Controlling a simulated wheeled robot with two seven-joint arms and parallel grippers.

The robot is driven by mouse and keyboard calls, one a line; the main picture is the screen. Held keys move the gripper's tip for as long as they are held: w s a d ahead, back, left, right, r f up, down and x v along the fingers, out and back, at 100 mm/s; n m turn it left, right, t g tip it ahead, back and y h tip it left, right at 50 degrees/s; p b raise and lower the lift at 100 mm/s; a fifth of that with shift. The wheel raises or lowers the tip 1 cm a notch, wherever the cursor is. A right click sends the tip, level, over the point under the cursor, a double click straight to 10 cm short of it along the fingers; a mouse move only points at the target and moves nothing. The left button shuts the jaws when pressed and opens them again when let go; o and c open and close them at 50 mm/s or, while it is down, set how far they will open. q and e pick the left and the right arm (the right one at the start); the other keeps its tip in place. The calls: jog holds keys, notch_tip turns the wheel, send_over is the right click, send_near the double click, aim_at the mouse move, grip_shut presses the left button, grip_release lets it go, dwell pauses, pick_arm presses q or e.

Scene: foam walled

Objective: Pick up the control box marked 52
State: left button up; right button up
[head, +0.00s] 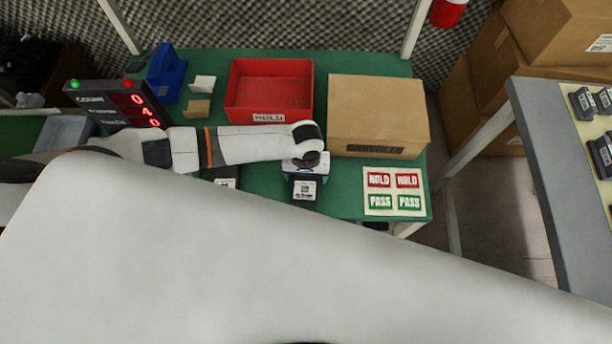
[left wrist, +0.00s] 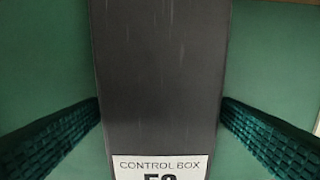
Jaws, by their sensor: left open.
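The control box (left wrist: 160,75) is dark grey and fills the middle of the left wrist view. Its white label reads "CONTROL BOX", with a number below that is cut off by the frame edge and looks like 52. In the head view the box (head: 305,199) lies on the green table, partly hidden under my left gripper (head: 305,175). My left gripper is open, pointing down over the box. In the left wrist view its ridged teal fingers stand on either side of the box, with green gaps between. My right gripper is not in view.
Another dark labelled item (head: 226,183) lies left, partly under my arm. A red HOLD tray (head: 270,65) and a cardboard box (head: 378,105) stand behind. A HOLD/PASS card (head: 394,192) lies right. A red-digit display (head: 118,105) and blue holder (head: 165,75) stand left.

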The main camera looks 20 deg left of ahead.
pick_arm(q)
jog(key=shift+c, duration=0.2)
jog(key=c, duration=1.2)
jog(key=shift+r, duration=0.1)
jog(key=shift+c, duration=0.2)
